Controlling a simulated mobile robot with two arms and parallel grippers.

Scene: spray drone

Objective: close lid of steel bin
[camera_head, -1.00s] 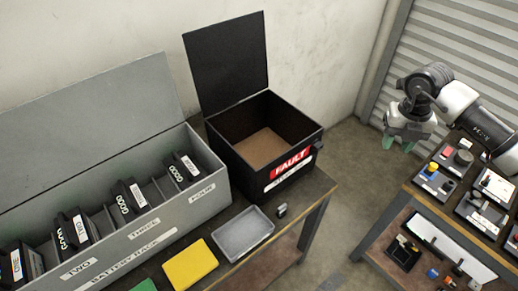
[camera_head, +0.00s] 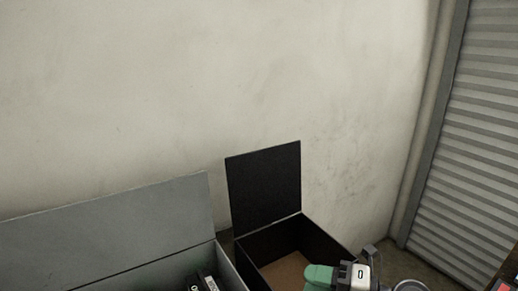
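The black bin (camera_head: 323,236) stands at the bottom centre with its lid (camera_head: 265,187) raised upright at the back left. The bin is open, and its brown floor shows inside. Its front is out of view below. My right gripper (camera_head: 318,278), with green fingertips, is at the bottom edge, in front of the bin's right part and overlapping it in the picture. I cannot tell whether it is over the bin or nearer to me, or whether its fingers are apart.
A pale wall (camera_head: 200,90) rises close behind both. A ribbed shutter (camera_head: 475,140) is at the right.

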